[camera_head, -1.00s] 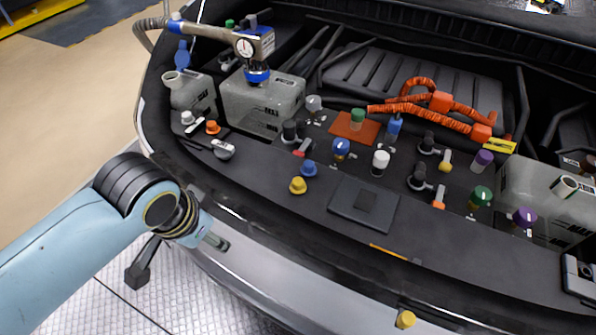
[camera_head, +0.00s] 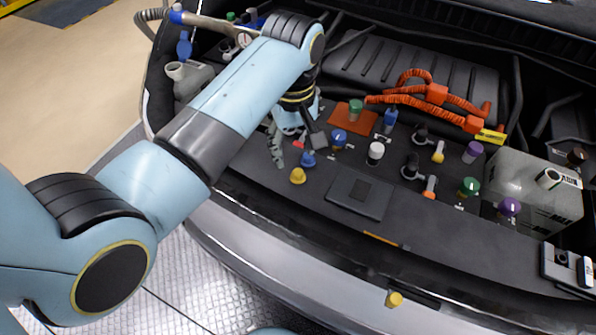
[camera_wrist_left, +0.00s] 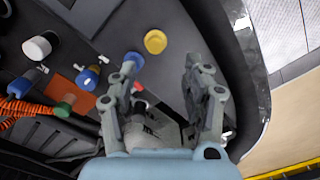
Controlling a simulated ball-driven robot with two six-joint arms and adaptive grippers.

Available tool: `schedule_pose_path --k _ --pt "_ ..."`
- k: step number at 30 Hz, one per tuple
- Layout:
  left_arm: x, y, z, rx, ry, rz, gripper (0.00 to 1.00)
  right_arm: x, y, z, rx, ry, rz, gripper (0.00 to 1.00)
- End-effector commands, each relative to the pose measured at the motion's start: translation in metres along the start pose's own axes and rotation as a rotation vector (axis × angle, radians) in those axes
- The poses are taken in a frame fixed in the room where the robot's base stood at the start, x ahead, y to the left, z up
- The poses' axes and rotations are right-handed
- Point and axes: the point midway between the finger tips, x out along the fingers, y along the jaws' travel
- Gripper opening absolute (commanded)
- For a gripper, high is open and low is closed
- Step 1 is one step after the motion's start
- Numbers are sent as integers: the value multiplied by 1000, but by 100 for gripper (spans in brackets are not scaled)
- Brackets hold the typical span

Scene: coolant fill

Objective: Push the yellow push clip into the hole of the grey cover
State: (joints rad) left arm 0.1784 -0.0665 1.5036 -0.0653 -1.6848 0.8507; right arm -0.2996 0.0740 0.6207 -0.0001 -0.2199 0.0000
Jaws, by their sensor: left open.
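The yellow push clip (camera_head: 298,176) stands on the dark grey cover (camera_head: 308,197) along the front of the bay, beside a blue clip (camera_head: 308,158). It also shows in the left wrist view (camera_wrist_left: 155,41), just beyond my fingertips, with the blue clip (camera_wrist_left: 134,60) near the left finger. My left gripper (camera_head: 297,150) is open and empty, pointing down over the cover close to both clips. I cannot make out a hole in the cover or whether the clip is seated. My right gripper is not in view.
A second yellow piece (camera_head: 394,299) sits on the front bumper. A dark square pad (camera_head: 345,207) lies on the cover to the right. Several coloured caps stand behind it, with orange hoses (camera_head: 412,100) and a grey tank (camera_head: 530,190) farther right.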

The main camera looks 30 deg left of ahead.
Motion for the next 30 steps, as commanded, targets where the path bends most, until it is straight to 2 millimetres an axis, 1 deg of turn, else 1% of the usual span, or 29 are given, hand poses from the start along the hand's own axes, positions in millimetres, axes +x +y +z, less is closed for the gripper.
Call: schedule_pose_path --k 1,3,11,15,18,21,27,29,30 --pt "10 -1 0 1 -2 -4 49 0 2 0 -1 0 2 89" --pt "21 -1 0 1 -1 -2 49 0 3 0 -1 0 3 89" --pt "43 2 1 2 0 0 49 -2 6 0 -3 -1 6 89" --pt "64 7 3 3 -1 0 49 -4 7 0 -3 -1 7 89" --pt "78 7 2 3 1 0 49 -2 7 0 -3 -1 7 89" --pt "84 7 2 3 2 2 49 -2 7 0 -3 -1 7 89" --pt "84 7 2 3 3 2 49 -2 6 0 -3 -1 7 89" --pt "84 7 2 3 3 2 43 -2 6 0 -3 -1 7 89" --pt "84 7 2 3 3 2 37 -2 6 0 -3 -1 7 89"
